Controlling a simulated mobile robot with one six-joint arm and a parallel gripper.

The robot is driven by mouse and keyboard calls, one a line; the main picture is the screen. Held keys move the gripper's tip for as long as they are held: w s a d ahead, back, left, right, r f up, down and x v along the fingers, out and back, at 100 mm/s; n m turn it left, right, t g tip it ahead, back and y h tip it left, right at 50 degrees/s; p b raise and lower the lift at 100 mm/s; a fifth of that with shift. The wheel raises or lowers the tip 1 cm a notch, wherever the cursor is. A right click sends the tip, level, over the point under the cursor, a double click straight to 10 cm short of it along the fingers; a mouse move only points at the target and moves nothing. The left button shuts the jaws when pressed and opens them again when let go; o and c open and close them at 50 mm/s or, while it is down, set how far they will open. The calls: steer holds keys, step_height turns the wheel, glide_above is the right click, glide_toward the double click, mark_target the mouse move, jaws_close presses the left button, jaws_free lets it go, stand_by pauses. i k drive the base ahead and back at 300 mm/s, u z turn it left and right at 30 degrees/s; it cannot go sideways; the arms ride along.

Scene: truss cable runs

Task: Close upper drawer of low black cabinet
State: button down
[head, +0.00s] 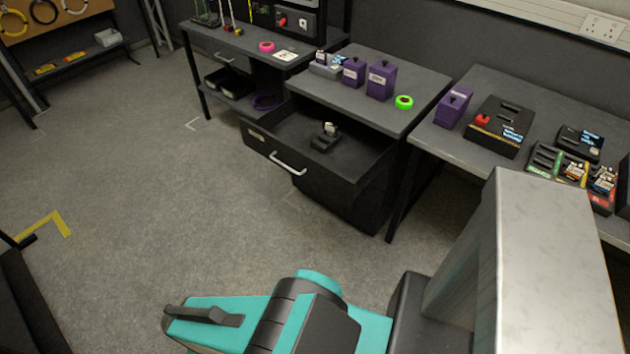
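The low black cabinet (352,198) stands at the middle of the head view, with a grey top (335,95). Its upper drawer (264,160) is pulled well out toward the left front. The drawer has a silver bar handle (287,163) on its front and a small label at the front's left end. A small dark item with a light top (326,136) lies inside the drawer. My teal and black arm shows at the bottom of the view, apart from the drawer. My gripper's fingertips are not in view.
Purple boxes (381,80) and a green tape roll (404,102) stand on the cabinet top. A bench with devices (500,125) is at the right. Another bench (240,42) with a pink tape roll is behind left. The grey floor (150,170) before the drawer is clear.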

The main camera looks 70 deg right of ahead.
mark_target(291, 136)
steer(key=z, duration=0.05)
steer(key=i, duration=0.9)
steer(key=u, duration=0.05)
